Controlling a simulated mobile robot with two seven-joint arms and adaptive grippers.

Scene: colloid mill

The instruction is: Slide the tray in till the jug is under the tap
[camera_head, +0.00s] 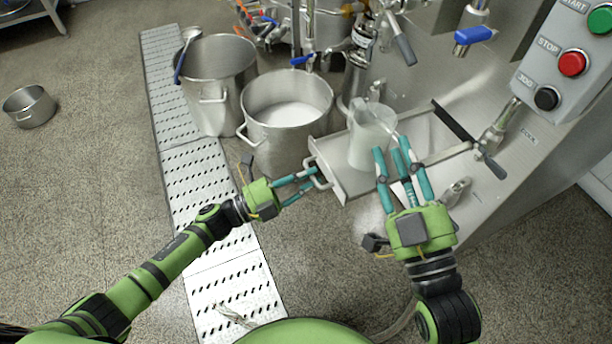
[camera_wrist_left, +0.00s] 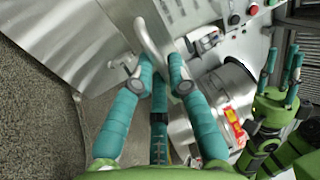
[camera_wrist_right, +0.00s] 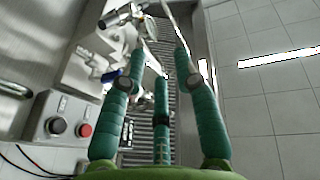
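A metal tray (camera_head: 349,182) sticks out of the machine's side, with a loop handle (camera_head: 319,172) at its left end. A translucent jug (camera_head: 371,138) stands upright on it. A steel outlet pipe with a lever tap (camera_head: 357,75) is just behind the jug; I cannot tell whether its mouth is over the jug. My left gripper (camera_head: 309,183) has its fingers around the tray handle, which also shows between them in the left wrist view (camera_wrist_left: 152,34). My right gripper (camera_head: 393,158) is open and empty in front of the jug, near the tray's front edge.
Two large steel pots, a far one (camera_head: 213,100) and a nearer one with white contents (camera_head: 284,132), stand left of the tray. A control panel (camera_head: 569,62) is at upper right. A lever valve (camera_head: 487,160) sits right of the tray. Open floor lies at left.

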